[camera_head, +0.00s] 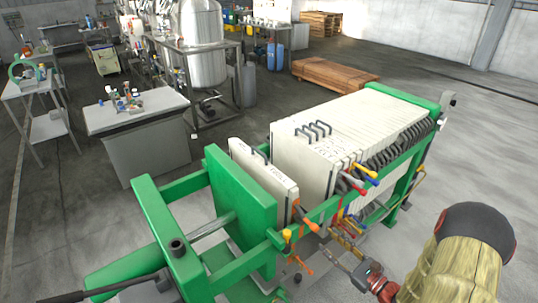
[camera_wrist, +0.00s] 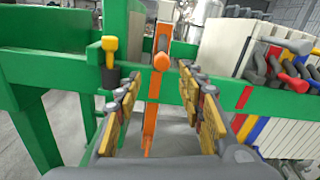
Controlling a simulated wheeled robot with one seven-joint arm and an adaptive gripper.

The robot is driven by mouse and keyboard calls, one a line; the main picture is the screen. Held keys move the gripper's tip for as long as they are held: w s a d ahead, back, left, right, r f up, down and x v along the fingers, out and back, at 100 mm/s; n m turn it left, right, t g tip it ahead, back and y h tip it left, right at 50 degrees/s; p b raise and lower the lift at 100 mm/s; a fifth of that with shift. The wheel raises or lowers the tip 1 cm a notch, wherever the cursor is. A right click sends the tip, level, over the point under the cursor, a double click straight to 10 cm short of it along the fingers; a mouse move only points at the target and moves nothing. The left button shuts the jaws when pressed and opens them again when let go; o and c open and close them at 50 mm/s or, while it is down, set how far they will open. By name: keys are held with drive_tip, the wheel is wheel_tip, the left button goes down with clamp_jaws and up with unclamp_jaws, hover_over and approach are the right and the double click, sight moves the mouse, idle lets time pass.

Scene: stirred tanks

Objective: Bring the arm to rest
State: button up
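My arm reaches in from the lower right in the head view, and my gripper (camera_head: 343,240) is beside the near long side of a green-framed filter press (camera_head: 240,205). In the wrist view my gripper (camera_wrist: 163,103) has its two yellow-padded fingers apart, with nothing visibly held between them. An orange handle (camera_wrist: 161,62) with a round end shows beyond the gap, in front of the green rail (camera_wrist: 60,72). I cannot tell whether the fingers touch anything.
White filter plates (camera_head: 340,125) with coloured handles fill the press's right part. One separate white plate (camera_head: 262,175) stands by the green pressing plate. A side table (camera_head: 135,112) holds small bottles, and a steel tank (camera_head: 200,45) stands behind. Open floor (camera_head: 480,130) lies right of the press.

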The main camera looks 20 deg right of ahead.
drive_tip(key=s+a+f+n+g+y, duration=0.3)
drive_tip(key=s+a+f+g, duration=0.1)
drive_tip(key=a, duration=0.3)
drive_tip(key=s+a+r+n+g, duration=0.4)
drive_tip(key=s+a+n+g, duration=0.3)
drive_tip(key=s+n+g, duration=0.3)
drive_tip(key=s+d+r+n+g+h, duration=0.2)
drive_tip(key=s+r+n+h, duration=0.2)
drive_tip(key=r+n+h, duration=0.65)
drive_tip(key=a+r+n+t+y, duration=0.1)
drive_tip(key=a+r+n+t, duration=0.3)
drive_tip(key=r, duration=0.9)
drive_tip(key=a+n, duration=0.2)
drive_tip(key=a, duration=0.1)
drive_tip(key=shift+w+t, duration=0.25)
drive_tip(key=shift+t, duration=0.05)
drive_tip(key=shift+a+r, duration=0.1)
drive_tip(key=shift+c, duration=0.3)
drive_tip(key=shift+c, duration=0.6)
drive_tip(key=shift+a+n, duration=0.15)
drive_tip(key=shift+n, duration=0.1)
drive_tip(key=shift+c, duration=0.2)
